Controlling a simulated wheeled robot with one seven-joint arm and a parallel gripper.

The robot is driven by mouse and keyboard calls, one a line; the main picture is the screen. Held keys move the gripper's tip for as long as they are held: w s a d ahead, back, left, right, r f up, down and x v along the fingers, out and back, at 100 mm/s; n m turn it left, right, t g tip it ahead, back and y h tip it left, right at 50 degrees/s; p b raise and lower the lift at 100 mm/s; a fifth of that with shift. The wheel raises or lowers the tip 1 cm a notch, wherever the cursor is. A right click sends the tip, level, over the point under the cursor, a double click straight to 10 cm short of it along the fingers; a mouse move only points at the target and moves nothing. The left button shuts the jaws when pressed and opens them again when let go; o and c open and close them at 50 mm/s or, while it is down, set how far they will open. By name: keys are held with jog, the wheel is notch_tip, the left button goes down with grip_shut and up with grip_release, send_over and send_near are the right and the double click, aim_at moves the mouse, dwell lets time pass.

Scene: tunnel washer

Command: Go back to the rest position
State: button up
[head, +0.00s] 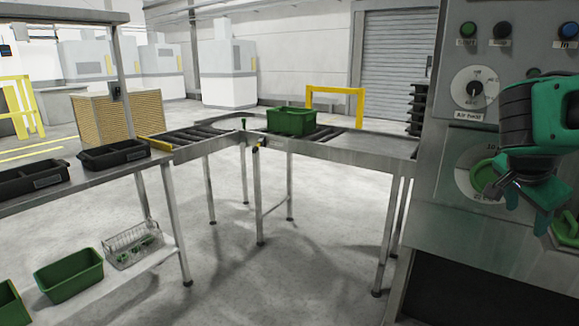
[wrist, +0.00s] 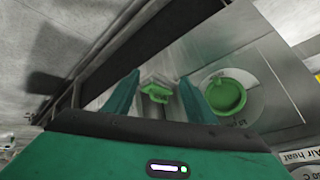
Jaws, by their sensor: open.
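My gripper (head: 520,208), teal with a dark wrist, is at the right of the head view, in front of the grey machine panel (head: 440,150). Its fingers are apart and nothing is between them that I can see held. In the wrist view the two teal fingers (wrist: 159,88) point at the panel. A green handle (wrist: 157,94) shows between them, and I cannot tell its distance from them. A round green knob (wrist: 225,95) is to the right of the fingers. A green knob (head: 484,178) also shows left of my gripper in the head view, partly hidden by it.
A white dial (head: 474,88) and push buttons (head: 468,30) sit higher on the panel. A roller table with a green crate (head: 291,121) stands left of it. A bench with black trays (head: 113,154) is at far left. The floor (head: 300,275) between is clear.

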jog(key=s+a+f+n+g+y, duration=0.2)
jog(key=s+a+f+n, duration=0.3)
jog(key=s, duration=0.6)
jog(key=s+a+f+n+g+y, duration=0.2)
jog(key=s+a+f+n+y, duration=0.2)
jog(key=s+f, duration=0.4)
jog(key=s+a+n, duration=0.1)
jog(key=s, duration=0.2)
jog(key=shift+f+y, duration=0.3)
jog(key=shift+y, duration=0.1)
jog(key=shift+w+f, duration=0.25)
jog(key=shift+w, duration=0.35)
